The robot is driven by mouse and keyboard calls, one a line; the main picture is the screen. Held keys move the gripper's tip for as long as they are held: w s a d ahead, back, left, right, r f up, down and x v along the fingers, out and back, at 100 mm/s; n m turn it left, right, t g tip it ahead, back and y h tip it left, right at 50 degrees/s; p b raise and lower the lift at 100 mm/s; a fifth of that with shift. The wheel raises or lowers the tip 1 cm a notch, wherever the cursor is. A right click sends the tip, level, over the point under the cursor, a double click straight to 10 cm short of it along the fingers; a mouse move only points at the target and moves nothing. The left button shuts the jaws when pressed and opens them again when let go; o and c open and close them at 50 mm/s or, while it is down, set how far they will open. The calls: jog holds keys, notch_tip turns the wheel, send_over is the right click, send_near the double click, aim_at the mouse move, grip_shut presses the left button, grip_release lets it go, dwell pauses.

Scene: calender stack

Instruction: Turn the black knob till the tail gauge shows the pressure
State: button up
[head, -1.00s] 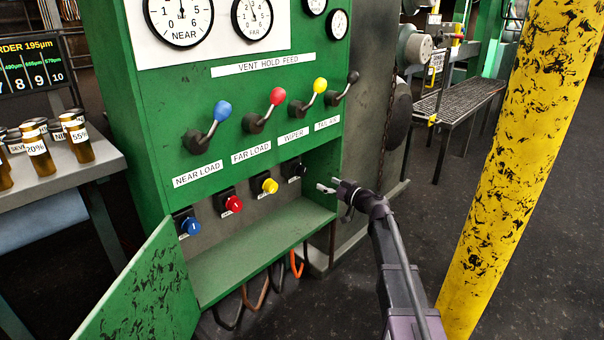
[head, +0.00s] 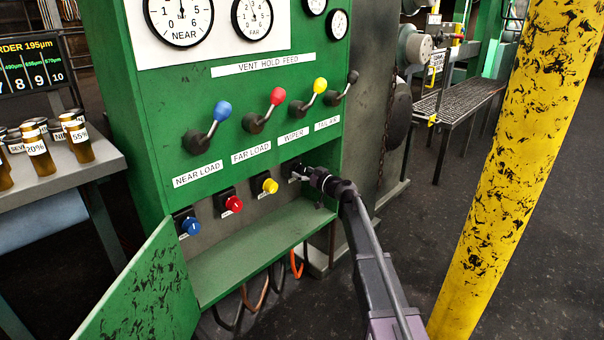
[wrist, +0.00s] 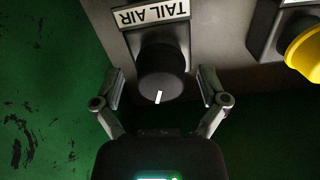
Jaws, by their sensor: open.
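The black knob (wrist: 161,72) sits under a TAIL AIR label in the wrist view, with a white mark on its face. My gripper (wrist: 162,90) is open, one finger on each side of the knob, with gaps showing between fingers and knob. In the head view my gripper (head: 302,174) reaches into the green cabinet's lower recess at the right and hides most of the knob. The tail gauge cannot be told for sure; two small gauges (head: 338,24) stand at the panel's top right, too small to read.
Yellow (head: 270,185), red (head: 234,204) and blue (head: 191,226) knobs stand in a row to the left. Levers (head: 345,88) stick out above the recess. The open cabinet door (head: 150,285) is at lower left. A yellow post (head: 525,150) stands right of my arm.

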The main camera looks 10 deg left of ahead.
jog(key=c, duration=1.1)
jog(key=shift+c, duration=0.2)
jog(key=shift+m, duration=0.5)
jog(key=o, duration=1.1)
jog(key=shift+o, duration=0.2)
jog(key=v, duration=1.2)
